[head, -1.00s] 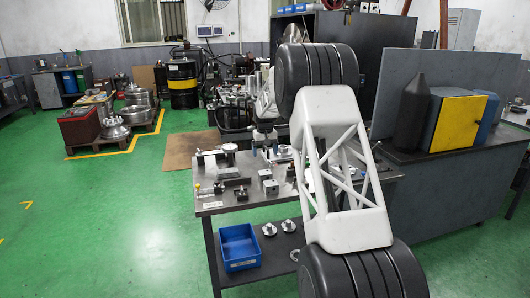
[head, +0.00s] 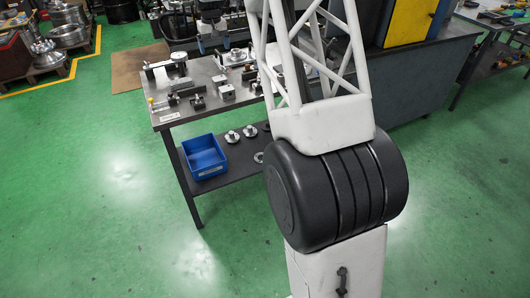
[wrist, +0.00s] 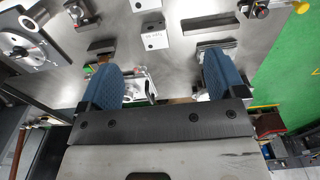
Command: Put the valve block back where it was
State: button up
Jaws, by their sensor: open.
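Two small silver blocks with dark holes stand on the grey worktable (head: 172,119); I cannot tell for sure which is the valve block. In the wrist view one block (wrist: 153,36) is at upper middle and the other (wrist: 146,4) is cut by the top edge. A pale metal part shows between and behind the fingers, with no clear contact.
A round dial-like fixture (wrist: 22,45) lies at left in the wrist view. A yellow-knobbed part (wrist: 258,11) is at upper right. A blue bin (head: 204,158) and metal discs (head: 233,136) sit on the lower shelf.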

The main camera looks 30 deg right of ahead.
jog(key=s+a+r, duration=0.2)
jog(key=s+r, duration=0.2)
jog(key=s, duration=0.6)
jog(key=s+a+r+t, duration=0.15)
jog(key=s+r, duration=0.25)
jog(key=s, duration=0.6)
jog(key=s+a+r, duration=0.3)
jog(key=s+r, duration=0.1)
jog(key=s, duration=0.7)
jog(key=s+a+f, duration=0.1)
jog(key=s+f, duration=0.1)
jog(key=s, duration=0.8)
jog(key=s+a+f, duration=0.1)
jog(key=s+f, duration=0.2)
jog(key=s, duration=0.8)
jog(key=s+a+f, duration=0.1)
jog(key=s+f, duration=0.1)
jog(key=s, duration=0.9)
jog(key=shift+s+a+f+t, duration=0.15)
jog(key=shift+a+f+t, duration=0.05)
jog(key=shift+f+t, duration=0.15)
